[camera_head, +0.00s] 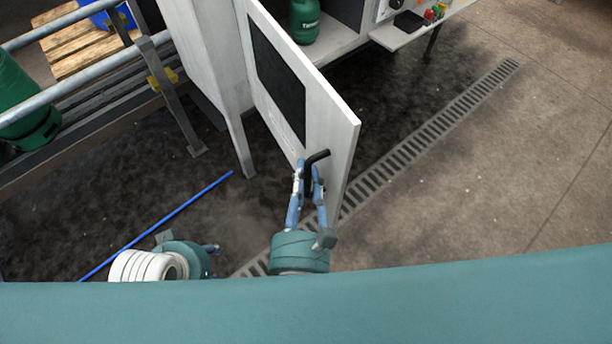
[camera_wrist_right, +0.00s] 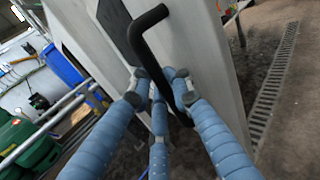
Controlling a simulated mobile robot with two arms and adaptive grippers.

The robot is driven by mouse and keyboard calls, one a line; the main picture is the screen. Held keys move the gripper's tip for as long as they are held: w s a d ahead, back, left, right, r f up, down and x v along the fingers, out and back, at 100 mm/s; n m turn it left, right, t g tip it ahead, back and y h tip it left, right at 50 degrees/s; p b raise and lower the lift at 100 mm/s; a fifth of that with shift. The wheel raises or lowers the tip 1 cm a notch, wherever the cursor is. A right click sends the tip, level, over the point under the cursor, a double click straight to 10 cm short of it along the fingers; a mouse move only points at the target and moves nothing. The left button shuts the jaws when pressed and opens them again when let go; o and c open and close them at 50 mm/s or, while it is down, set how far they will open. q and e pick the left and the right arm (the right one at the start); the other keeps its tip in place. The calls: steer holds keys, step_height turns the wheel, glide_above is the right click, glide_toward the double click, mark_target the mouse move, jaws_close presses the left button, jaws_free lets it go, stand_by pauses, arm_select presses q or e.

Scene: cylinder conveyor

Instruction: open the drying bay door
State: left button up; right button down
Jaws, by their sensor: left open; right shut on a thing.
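The drying bay door (camera_head: 325,125) is a white panel with a dark window, swung well open from its cabinet. Its black bar handle (camera_head: 317,157) is on the face near the free edge. My right gripper (camera_head: 308,176) is shut on the handle, its blue fingers around the bar. In the right wrist view the handle (camera_wrist_right: 140,28) runs down between the fingers of the gripper (camera_wrist_right: 160,85), beside the door (camera_wrist_right: 190,50). My left gripper (camera_head: 212,248) is low at the left, away from the door; its fingers are mostly hidden.
A green cylinder (camera_head: 304,22) stands inside the cabinet. A shelf (camera_head: 385,38) with coloured buttons is at the top right. Metal rails (camera_head: 85,88) and another green cylinder (camera_head: 25,115) are at the left. A floor grating (camera_head: 420,140) crosses open floor at the right.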

steer(key=shift+s+f, duration=0.1)
steer(key=shift+f, duration=0.1)
steer(key=c, duration=1.7)
jaws_free()
steer(key=shift+r, duration=0.15)
